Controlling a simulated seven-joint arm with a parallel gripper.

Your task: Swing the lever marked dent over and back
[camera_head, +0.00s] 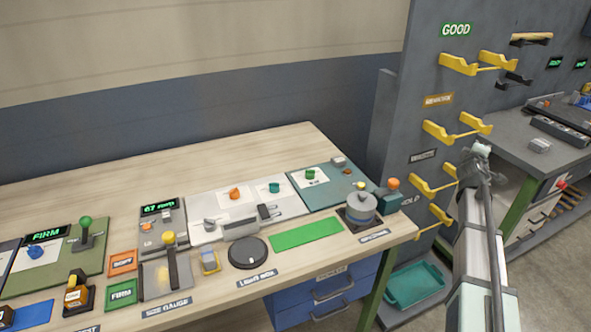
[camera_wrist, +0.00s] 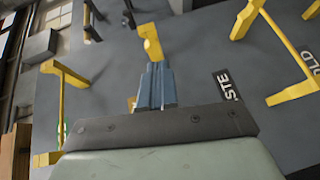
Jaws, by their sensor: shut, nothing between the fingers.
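I cannot read the word dent on any label, so I cannot tell which lever carries it. In the head view, a lever with a green knob (camera_head: 86,222) stands on a green panel (camera_head: 60,285) at the left of the bench. A lever with a yellow knob (camera_head: 169,239) stands on a grey plate to its right. My gripper (camera_head: 480,150) is far to the right of both, in front of the grey rack wall. In the wrist view, the blue-grey fingers of my gripper (camera_wrist: 154,70) are shut and empty, and a yellow hook (camera_wrist: 150,42) shows just past their tips.
Yellow hooks (camera_head: 432,131) stick out from the grey wall (camera_head: 415,100) around my gripper. The bench (camera_head: 270,150) carries a pot (camera_head: 361,208), a black round dial (camera_head: 248,252) and several small panels. A teal tray (camera_head: 413,287) lies below, right of the blue drawers (camera_head: 320,297).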

